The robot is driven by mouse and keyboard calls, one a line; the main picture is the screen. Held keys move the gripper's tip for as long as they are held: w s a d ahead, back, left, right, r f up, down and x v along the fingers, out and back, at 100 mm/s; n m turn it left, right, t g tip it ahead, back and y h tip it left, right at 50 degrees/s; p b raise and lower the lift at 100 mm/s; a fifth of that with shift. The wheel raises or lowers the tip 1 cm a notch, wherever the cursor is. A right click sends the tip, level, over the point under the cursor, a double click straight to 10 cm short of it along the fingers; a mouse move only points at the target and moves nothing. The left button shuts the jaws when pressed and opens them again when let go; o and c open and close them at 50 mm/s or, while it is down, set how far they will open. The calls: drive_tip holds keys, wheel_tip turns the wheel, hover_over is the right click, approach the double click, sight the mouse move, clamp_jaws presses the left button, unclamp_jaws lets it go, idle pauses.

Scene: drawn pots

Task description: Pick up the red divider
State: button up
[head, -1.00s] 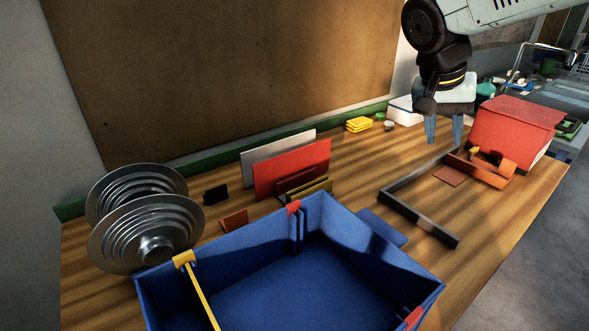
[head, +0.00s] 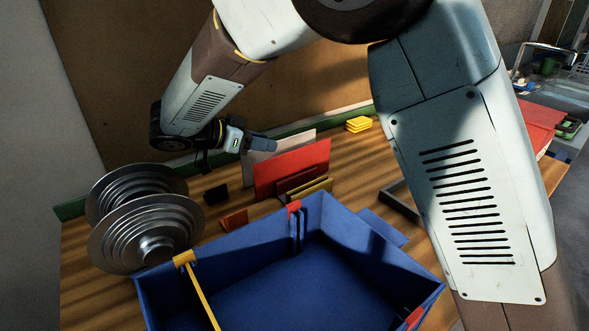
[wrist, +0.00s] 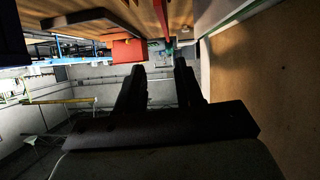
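The red divider (head: 308,158) is an upright red panel standing on the wooden bench behind the blue bin (head: 355,242), in front of a pale grey panel (head: 262,152). A thin red strip at the top of the wrist view may be its edge; I cannot be sure. My gripper (head: 270,144) is at the upper left of the divider in the head view, its fingers pointing right. The wrist view shows its two dark fingers (wrist: 160,78) apart with nothing between them. Whether it touches the divider or the grey panel cannot be told.
Stacked metal discs (head: 150,235) stand left of the bin. A small black block (head: 216,194) and an orange piece (head: 234,220) lie nearby. A yellow divider (head: 203,295) crosses the bin. Yellow pieces (head: 358,124) lie at the back. My arm hides much of the right side.

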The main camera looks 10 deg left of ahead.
sight(295, 169)
drive_tip(key=shift+t, duration=0.5)
drive_tip(key=w+f, duration=0.1)
drive_tip(key=f, duration=0.1)
drive_tip(key=w+d+f, duration=0.1)
drive_tip(key=w+f, duration=0.1)
drive_tip(key=shift+w+d, duration=0.15)
drive_tip(key=shift+w, duration=0.15)
drive_tip(key=shift+d+x, duration=0.3)
drive_tip(key=shift+x, duration=2.25)
drive_tip(key=shift+s+a+r, duration=0.1)
drive_tip(key=shift+s, duration=0.15)
drive_tip(key=shift+c, duration=0.5)
clamp_jaws()
